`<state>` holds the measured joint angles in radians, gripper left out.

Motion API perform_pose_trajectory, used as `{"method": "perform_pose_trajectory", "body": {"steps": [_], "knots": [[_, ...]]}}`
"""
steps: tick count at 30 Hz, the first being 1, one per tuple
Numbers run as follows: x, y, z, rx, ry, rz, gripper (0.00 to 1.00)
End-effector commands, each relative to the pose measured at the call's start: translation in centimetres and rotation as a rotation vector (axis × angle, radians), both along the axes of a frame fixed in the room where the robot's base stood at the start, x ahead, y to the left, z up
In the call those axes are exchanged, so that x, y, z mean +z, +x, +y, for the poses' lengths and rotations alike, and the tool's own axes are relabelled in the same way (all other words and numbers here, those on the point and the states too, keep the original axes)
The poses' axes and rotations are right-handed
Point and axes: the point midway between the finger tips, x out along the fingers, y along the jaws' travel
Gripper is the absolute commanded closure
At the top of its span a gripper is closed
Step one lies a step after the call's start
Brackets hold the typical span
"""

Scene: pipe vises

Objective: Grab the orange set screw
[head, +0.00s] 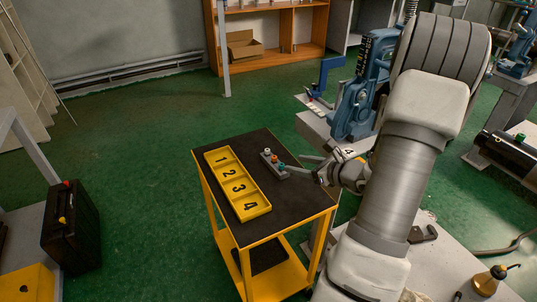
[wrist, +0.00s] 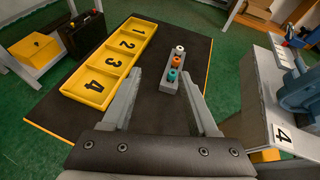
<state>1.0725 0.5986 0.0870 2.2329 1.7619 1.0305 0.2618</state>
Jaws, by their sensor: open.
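The orange set screw (wrist: 176,61) stands in the middle of a small grey holder (wrist: 167,87) on the black cart top. A white set screw (wrist: 180,49) is at the holder's far end and a teal one (wrist: 172,75) at its near end. In the head view the orange set screw (head: 273,158) shows as a tiny spot between the other two. My gripper (wrist: 160,75) is open, with the holder showing between its spread fingers in the wrist view. In the head view my gripper (head: 302,163) is at the right of the holder, near the teal end.
A yellow tray (head: 268,209) with compartments numbered 1 to 4 lies left of the holder on the yellow-framed cart (head: 270,224). A blue vise (head: 357,105) stands on a bench right of the cart. A black battery-like box (head: 71,224) is at far left.

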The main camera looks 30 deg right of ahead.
Motion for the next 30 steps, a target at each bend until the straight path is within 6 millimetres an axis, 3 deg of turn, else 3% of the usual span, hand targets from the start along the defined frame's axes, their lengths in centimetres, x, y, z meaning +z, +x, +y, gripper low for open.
{"method": "perform_pose_trajectory", "body": {"steps": [3, 7, 21, 30], "knots": [[-1.2, -0.9, -2.0, -0.085, 0.05, -0.005, 0.41], [-2.0, -0.2, -2.3, -0.106, 0.063, -0.006, 0.41], [-5.7, 8.5, -1.0, -0.101, 0.06, -0.006, 0.41], [-6.7, 10.7, -0.9, -0.102, 0.06, -0.006, 0.41]]}}
